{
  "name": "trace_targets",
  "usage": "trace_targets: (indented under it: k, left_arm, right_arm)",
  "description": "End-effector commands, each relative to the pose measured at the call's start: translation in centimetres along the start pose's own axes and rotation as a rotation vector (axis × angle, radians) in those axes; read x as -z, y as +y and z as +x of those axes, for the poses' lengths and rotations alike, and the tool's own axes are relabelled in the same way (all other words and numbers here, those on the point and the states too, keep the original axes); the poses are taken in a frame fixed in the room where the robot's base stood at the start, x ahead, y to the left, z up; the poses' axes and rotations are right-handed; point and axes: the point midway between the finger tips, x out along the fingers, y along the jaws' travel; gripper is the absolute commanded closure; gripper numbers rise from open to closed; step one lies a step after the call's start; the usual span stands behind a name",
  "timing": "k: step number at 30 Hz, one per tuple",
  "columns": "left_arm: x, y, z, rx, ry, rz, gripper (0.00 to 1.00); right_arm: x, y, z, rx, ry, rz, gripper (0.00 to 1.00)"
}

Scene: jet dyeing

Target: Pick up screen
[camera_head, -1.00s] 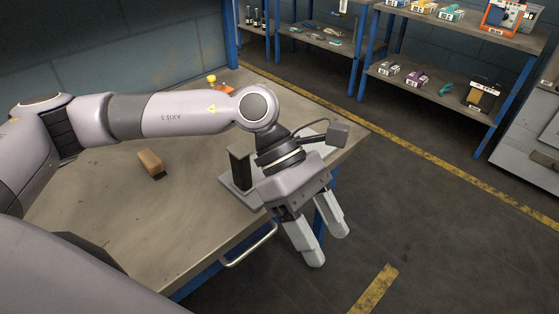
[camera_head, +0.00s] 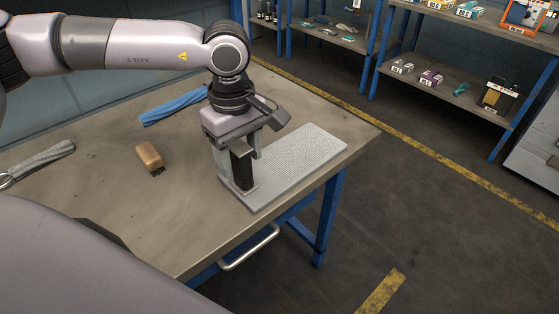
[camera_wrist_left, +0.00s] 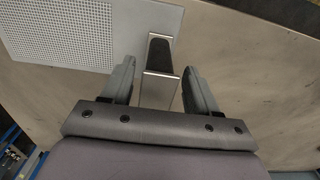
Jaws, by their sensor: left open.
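The screen (camera_head: 298,153) is a grey perforated plate lying flat near the table's right corner, with a dark upright handle (camera_head: 243,172) at its near left end. In the left wrist view the perforated plate (camera_wrist_left: 62,32) is at upper left and the handle (camera_wrist_left: 160,57) is near the middle. My left gripper (camera_head: 240,158) points down over the handle, open. In the left wrist view the fingers of the gripper (camera_wrist_left: 160,82) stand on either side of the handle, with gaps visible. My right gripper is not in view.
On the table (camera_head: 110,215) lie a brown block (camera_head: 149,157), a blue cloth-like strip (camera_head: 173,105) and a grey strip (camera_head: 42,158) with a ring at its end. A metal rail (camera_head: 250,247) runs along the front edge. Shelves (camera_head: 450,92) with small goods stand behind, across open floor.

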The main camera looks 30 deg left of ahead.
Motion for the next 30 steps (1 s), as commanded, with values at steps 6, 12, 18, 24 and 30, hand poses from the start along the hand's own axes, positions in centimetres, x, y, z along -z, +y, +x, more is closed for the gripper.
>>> trace_targets:
  k: [6,12,18,24,30]
  left_arm:
    - [0.2,0.2,2.9,0.001,-0.001,-0.001,0.40]
    - [0.1,0.2,3.5,-0.001,-0.002,-0.001,0.40]
    - [0.1,0.2,3.5,-0.001,-0.002,-0.001,0.70]
    - [0.1,0.2,3.4,-0.002,-0.002,-0.001,1.00]
    - [0.1,0.2,3.3,-0.003,-0.002,-0.001,1.00]
  right_arm:
    - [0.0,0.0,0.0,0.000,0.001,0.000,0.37]
    - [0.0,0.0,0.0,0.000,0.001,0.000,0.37]
    - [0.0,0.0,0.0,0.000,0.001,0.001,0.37]
    - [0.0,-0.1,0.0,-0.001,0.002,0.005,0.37]
    - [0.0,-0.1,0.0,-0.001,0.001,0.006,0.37]
